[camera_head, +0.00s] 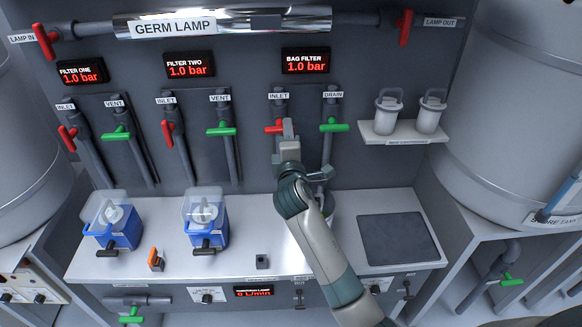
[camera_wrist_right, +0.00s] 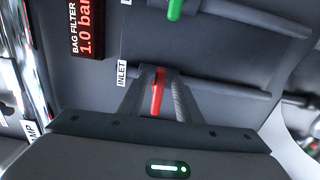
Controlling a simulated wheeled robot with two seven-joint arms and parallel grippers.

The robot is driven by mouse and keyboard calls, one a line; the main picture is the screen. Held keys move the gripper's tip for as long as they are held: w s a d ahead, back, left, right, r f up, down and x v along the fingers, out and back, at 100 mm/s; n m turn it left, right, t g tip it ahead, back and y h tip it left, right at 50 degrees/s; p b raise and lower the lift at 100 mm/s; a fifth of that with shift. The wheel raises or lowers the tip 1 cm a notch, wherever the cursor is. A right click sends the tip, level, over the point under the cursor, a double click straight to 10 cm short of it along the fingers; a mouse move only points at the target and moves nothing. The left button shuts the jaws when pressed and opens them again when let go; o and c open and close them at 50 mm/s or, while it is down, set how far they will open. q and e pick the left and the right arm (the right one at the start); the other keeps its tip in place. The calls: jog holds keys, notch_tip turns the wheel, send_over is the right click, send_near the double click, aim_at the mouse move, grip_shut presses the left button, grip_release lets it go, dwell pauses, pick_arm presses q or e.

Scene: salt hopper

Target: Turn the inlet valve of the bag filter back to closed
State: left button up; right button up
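The bag filter's inlet valve has a red handle (camera_head: 272,128) on a grey vertical pipe below the "INLET" label. The handle lies across its pipe. My right gripper (camera_head: 289,127) is right at this handle and hides part of it in the head view. In the right wrist view, the red handle (camera_wrist_right: 158,92) stands between the two fingers of my right gripper (camera_wrist_right: 158,100). The fingers look apart, with a narrow gap beside the handle; contact is hard to tell. The bag filter display (camera_head: 305,61) reads 1.0 bar. My left gripper is not in view.
The green drain handle (camera_head: 334,127) is just right of the inlet, across its pipe. The filter two inlet handle (camera_head: 168,133) points along its pipe. A shelf (camera_head: 385,139) with two white canisters is at right. Two blue containers (camera_head: 205,236) stand on the counter (camera_head: 160,262).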

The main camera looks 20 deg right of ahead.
jog(key=b+v, duration=0.3)
jog(key=v, duration=1.2)
jog(key=shift+s, duration=0.1)
